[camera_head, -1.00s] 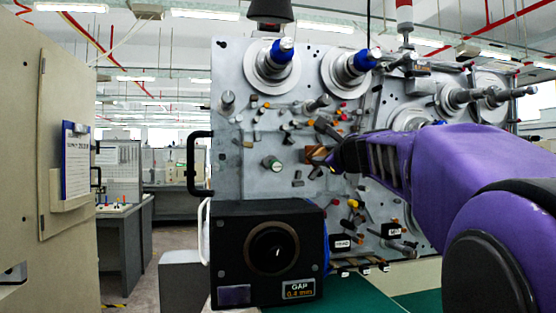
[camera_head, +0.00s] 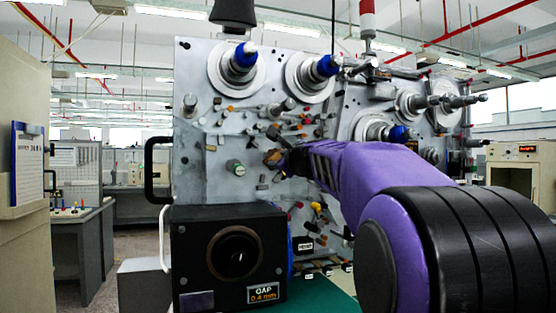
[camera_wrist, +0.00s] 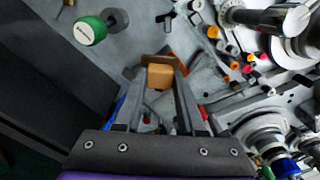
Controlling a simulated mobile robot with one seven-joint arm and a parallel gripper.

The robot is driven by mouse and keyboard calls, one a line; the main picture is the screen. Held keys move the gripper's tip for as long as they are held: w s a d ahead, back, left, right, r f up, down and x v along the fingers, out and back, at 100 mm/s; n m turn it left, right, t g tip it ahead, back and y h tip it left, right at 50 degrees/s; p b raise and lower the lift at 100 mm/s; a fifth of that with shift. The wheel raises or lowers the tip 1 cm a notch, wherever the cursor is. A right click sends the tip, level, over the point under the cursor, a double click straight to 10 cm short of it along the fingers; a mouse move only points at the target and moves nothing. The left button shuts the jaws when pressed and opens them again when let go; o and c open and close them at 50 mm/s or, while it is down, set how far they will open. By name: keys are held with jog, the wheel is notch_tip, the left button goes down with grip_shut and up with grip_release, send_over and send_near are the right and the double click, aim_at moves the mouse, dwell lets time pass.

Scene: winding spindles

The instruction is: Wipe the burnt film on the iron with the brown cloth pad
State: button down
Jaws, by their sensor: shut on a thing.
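My gripper (camera_wrist: 160,78) is shut on the brown cloth pad (camera_wrist: 159,75), which shows as a small tan-brown block between the two grey fingers in the wrist view. In the head view, my gripper (camera_head: 280,160) is in front of the middle of the grey machine panel, and the brown pad (camera_head: 271,158) shows at its tip. The pad is just right of a green-capped knob (camera_head: 235,168). I cannot make out the iron or its burnt film; parts near the pad are small and partly hidden by my fingers.
The upright panel (camera_head: 205,120) bears spindles with blue caps (camera_head: 245,55) and several small coloured pegs. A black box (camera_head: 190,225) marked GAP 0.4 mm stands at lower left. A green mat (camera_head: 325,298) lies below. A beige cabinet (camera_head: 25,250) is at far left.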

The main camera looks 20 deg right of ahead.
jog(key=shift+w, duration=0.3)
dwell(0.4)
jog(key=d, duration=0.4)
dwell(0.3)
jog(key=shift+a, duration=0.1)
jog(key=shift+w+a, duration=0.1)
jog(key=shift+a, duration=1.9)
